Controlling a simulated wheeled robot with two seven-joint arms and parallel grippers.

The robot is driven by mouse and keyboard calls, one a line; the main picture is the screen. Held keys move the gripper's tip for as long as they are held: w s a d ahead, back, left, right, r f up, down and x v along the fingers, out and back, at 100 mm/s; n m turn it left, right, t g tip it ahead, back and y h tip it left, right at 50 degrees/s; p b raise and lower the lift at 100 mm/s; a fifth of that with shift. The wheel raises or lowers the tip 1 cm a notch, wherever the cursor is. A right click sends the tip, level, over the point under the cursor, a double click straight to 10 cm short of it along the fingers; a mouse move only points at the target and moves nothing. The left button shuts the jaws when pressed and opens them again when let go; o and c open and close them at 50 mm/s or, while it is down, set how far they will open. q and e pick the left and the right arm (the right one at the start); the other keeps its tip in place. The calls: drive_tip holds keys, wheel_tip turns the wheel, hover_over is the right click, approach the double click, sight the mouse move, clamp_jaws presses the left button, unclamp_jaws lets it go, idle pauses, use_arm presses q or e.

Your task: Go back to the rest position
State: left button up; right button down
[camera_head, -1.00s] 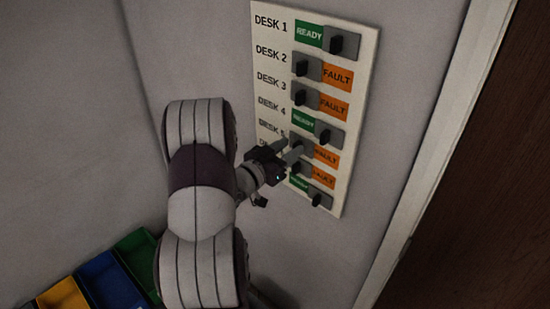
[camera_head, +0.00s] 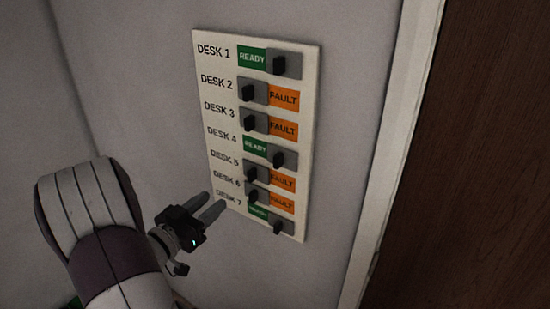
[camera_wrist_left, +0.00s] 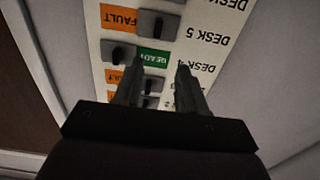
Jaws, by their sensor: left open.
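My left gripper (camera_head: 207,206) is open and empty in the head view, in front of the lower left edge of the white desk panel (camera_head: 222,62). Its two fingers point toward the panel and appear apart from it. In the left wrist view the open fingers (camera_wrist_left: 160,85) stand in front of the panel (camera_wrist_left: 85,30), which appears upside down. The panel has rows DESK 1 to DESK 7 with slider switches. Desks 1, 4 and 7 show green READY; desks 2, 3, 5 and 6 show orange FAULT. My right gripper is not in view.
The panel hangs on a grey wall (camera_head: 140,60). A pale door frame (camera_head: 385,150) and a dark brown door (camera_head: 480,170) stand to the right.

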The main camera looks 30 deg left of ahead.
use_arm(q)
drive_tip(key=s+a+f+n+g+y, duration=0.2)
drive_tip(key=s+f+n+g+y, duration=0.1)
drive_tip(key=f+g, duration=0.35)
drive_tip(key=s+a+f+n+g+y, duration=0.2)
drive_tip(key=s+a+f+g, duration=0.1)
drive_tip(key=f+g, duration=0.3)
drive_tip(key=s+d+m+g+h, duration=0.1)
drive_tip(key=d+m+g+h, duration=0.2)
drive_tip(key=d, duration=2.3)
drive_tip(key=shift+s+d+m+g+h, duration=0.2)
drive_tip(key=shift+m+g+h, duration=0.2)
drive_tip(key=shift+m+g, duration=0.25)
drive_tip(key=shift+w, duration=0.1)
drive_tip(key=shift+d+r, duration=0.1)
